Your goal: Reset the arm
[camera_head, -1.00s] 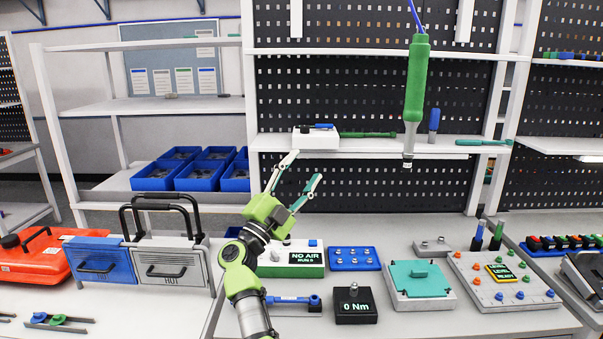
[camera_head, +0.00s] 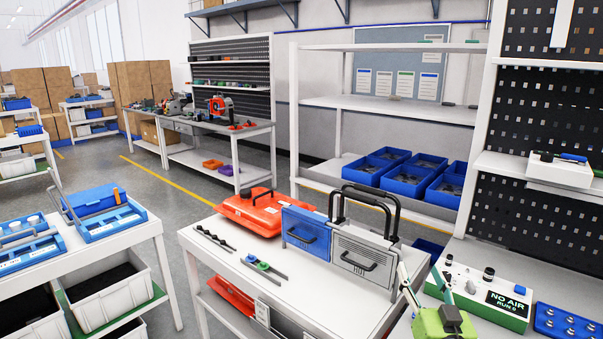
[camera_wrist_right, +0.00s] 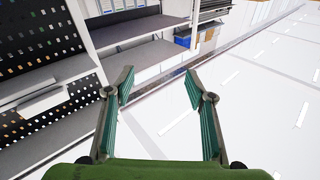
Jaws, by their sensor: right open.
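My right gripper (camera_head: 421,272) shows at the bottom right of the head view, a green body with two fingers pointing up and spread apart. It is open with nothing between the fingers. In the right wrist view the open fingers (camera_wrist_right: 158,82) frame only pale floor and the foot of shelving. My left gripper is not in view.
An orange case (camera_head: 252,210) lies on the white table (camera_head: 222,268). Blue bins (camera_head: 372,172) sit on a shelf behind. A left table holds blue trays (camera_head: 110,220). A white box (camera_head: 560,170) is on the right shelf. Open floor (camera_head: 165,185) lies between tables.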

